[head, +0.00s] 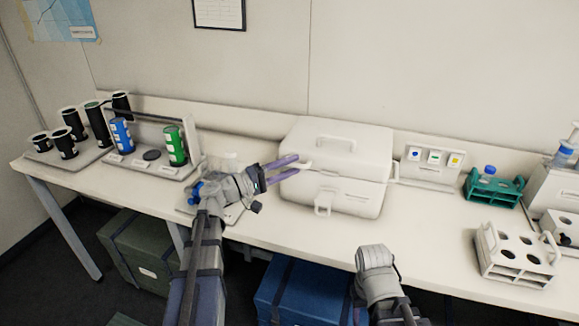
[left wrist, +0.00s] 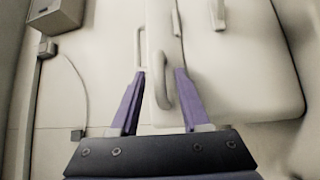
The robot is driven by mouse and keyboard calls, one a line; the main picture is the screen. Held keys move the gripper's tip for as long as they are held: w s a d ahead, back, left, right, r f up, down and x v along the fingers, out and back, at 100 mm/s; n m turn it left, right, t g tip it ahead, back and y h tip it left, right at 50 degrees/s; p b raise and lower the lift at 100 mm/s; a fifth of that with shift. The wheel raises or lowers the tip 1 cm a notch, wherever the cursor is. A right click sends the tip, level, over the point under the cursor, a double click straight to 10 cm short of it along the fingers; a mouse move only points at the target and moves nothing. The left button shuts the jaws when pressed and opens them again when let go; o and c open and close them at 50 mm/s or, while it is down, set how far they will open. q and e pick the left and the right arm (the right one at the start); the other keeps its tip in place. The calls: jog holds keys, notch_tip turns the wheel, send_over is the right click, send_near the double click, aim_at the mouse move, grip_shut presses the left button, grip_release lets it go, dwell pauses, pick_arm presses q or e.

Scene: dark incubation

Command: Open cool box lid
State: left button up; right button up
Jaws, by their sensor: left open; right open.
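The white cool box (head: 350,190) stands on the bench with its lid (head: 358,150) down. A carry handle lies on the lid, and a latch (head: 322,203) is on the front. My left gripper (head: 297,167) is at the box's left side, fingers pointing at a small side handle (head: 306,167). In the left wrist view the purple fingers (left wrist: 157,75) are apart, with the curved side handle (left wrist: 160,90) between them; I cannot tell whether they touch it. My right arm shows in front of the bench, but its gripper fingers do not show.
Left are a rack with blue and green bottles (head: 175,146) and several black containers (head: 64,143). Right are a switch panel (head: 432,161), a green rack (head: 494,187) and a white tube rack (head: 516,255). Blue (head: 308,290) and green bins stand below.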

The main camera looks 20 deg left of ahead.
pick_arm(q)
grip_shut()
dwell(0.3)
dwell(1.1)
